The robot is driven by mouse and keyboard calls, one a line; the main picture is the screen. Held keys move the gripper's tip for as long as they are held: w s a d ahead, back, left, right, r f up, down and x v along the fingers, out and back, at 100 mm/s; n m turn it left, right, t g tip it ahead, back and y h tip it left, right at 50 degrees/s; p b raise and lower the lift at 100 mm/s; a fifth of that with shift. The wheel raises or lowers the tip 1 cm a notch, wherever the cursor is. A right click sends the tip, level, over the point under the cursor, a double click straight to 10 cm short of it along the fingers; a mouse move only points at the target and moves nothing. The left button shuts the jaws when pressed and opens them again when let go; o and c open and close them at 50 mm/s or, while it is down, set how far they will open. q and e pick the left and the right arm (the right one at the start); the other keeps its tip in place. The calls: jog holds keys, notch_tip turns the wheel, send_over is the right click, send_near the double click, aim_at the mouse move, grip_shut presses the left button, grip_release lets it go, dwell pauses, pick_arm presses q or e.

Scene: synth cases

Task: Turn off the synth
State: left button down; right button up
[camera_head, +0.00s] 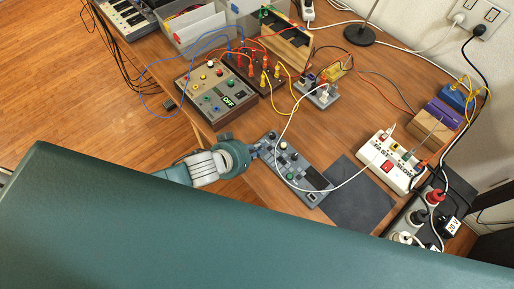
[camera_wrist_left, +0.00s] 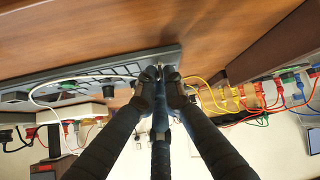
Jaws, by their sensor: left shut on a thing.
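In the left wrist view the fingertips (camera_wrist_left: 160,76) meet at the edge of the grey synth (camera_wrist_left: 100,72). The exact part between the fingers is hidden. My right gripper is not in view.
A beige box (camera_head: 198,88) with knobs and a display reading OFF stands behind. A white power strip (camera_head: 392,163) with a red switch is at right, beside a dark mat (camera_head: 358,200). Several coloured cables cross the table. Bare wood shows in front of the box.

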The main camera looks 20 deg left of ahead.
pick_arm(q)
jog(key=c, duration=1.9)
grip_release()
jog(key=v, duration=0.8)
jog(key=shift+d, duration=0.1)
